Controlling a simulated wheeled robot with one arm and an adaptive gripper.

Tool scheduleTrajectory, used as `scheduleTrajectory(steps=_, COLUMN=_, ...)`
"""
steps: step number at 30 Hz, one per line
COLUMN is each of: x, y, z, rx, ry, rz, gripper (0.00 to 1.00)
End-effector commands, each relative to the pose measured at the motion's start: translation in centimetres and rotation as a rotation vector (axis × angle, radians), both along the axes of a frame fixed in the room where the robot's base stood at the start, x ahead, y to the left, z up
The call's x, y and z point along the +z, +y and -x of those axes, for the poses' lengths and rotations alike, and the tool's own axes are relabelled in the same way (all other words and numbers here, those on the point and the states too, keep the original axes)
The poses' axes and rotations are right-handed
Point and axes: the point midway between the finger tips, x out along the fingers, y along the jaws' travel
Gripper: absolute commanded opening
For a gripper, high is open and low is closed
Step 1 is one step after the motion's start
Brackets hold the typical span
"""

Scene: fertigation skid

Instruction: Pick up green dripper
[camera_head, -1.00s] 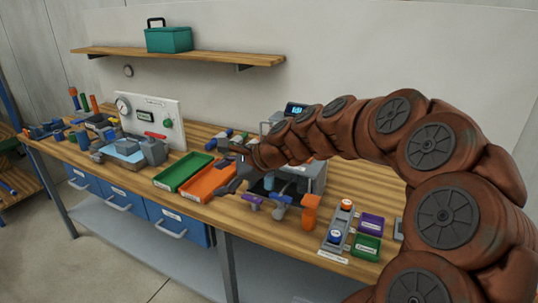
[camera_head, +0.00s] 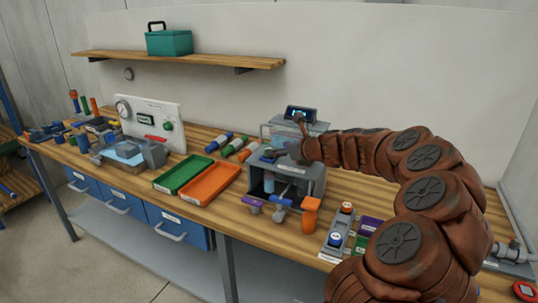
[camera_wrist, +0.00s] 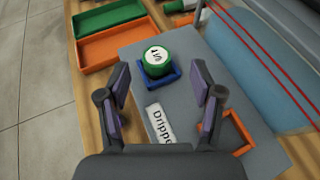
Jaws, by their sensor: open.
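The green dripper (camera_wrist: 157,62) is a round green piece with a white marked top. It sits in a blue square holder (camera_wrist: 174,76) on a grey surface in the wrist view. My gripper (camera_wrist: 160,88) is open and empty, with its two fingers apart. The dripper shows beyond the fingertips, roughly centred between them. A white label reading "Dripp..." (camera_wrist: 160,122) lies nearer to me. In the head view my gripper (camera_head: 297,150) is at the top of the grey bench unit (camera_head: 314,183). I cannot make out the dripper clearly there.
An empty-looking orange square holder (camera_wrist: 232,142) is on the grey surface at right. A bluish clear panel with red lines (camera_wrist: 262,75) rises beside it. Green (camera_head: 183,174) and orange (camera_head: 210,183) trays lie left of the unit. An orange-capped bottle (camera_head: 309,216) stands in front.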

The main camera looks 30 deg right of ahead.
Motion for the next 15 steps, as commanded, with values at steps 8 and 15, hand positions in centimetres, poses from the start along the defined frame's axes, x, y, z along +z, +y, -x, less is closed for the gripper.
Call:
scheduleTrajectory(steps=8, x=-1.4, y=1.0, z=-2.9, rx=0.003, ry=0.003, rz=-0.002, gripper=0.66)
scheduleTrajectory(steps=15, x=-1.7, y=1.0, z=-3.7, rx=0.001, ry=0.002, rz=0.001, gripper=0.66)
